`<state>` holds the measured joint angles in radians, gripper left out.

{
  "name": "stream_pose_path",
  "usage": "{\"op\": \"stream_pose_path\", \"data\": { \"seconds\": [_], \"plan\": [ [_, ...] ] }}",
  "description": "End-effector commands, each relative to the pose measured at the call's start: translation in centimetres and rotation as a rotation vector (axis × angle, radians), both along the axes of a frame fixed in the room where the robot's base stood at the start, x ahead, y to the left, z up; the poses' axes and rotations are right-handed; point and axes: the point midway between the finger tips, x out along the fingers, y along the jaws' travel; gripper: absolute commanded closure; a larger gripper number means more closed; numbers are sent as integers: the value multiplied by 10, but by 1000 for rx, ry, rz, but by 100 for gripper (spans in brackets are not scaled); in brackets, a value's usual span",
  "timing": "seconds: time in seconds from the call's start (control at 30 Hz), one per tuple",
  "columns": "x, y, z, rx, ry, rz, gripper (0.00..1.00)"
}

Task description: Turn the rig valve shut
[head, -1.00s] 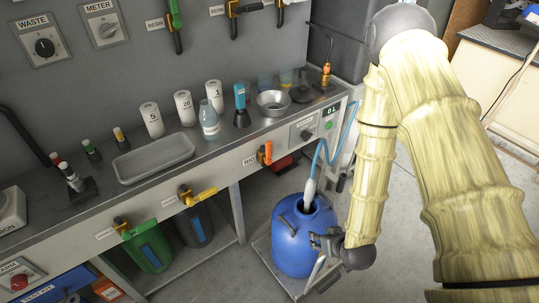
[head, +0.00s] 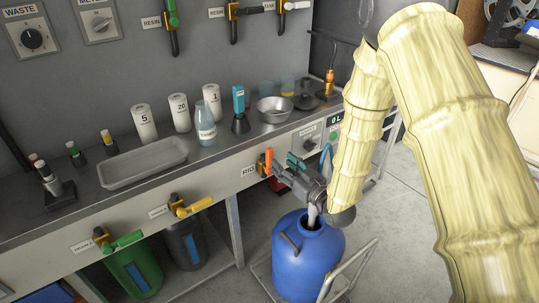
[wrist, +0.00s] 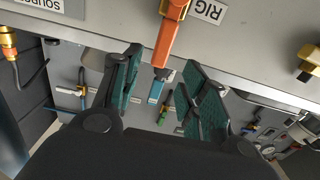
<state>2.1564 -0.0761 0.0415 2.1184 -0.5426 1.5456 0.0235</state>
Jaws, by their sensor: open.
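The rig valve's orange handle (head: 267,160) stands roughly upright on the bench's front face, beside the RIG label (head: 248,171). In the wrist view the orange handle (wrist: 170,38) runs down from the top edge, with its lower end appearing between my fingers. The RIG label (wrist: 208,13) is upside down there. My gripper (head: 287,170) is open and empty, just right of the handle in the head view. Its two teal-padded fingers (wrist: 161,62) are spread on either side of the handle's end in the wrist view. Contact cannot be told; the valve body is mostly hidden.
A blue drum (head: 305,255) stands on a wheeled cart below my gripper, a hose in its neck. A yellow valve handle (head: 195,206) and a green one (head: 125,240) are further left on the bench front. A tray (head: 143,165), bottles and cups stand on the bench top.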

Motion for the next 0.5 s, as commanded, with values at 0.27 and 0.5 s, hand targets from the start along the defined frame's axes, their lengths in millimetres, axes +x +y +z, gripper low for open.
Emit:
{"op": "stream_pose_path", "data": {
  "seconds": [0.27,0.5],
  "plan": [
    [37,28,-1,-1,-1,2,57],
    [60,44,-1,-1,1,0,57]
  ]
}}
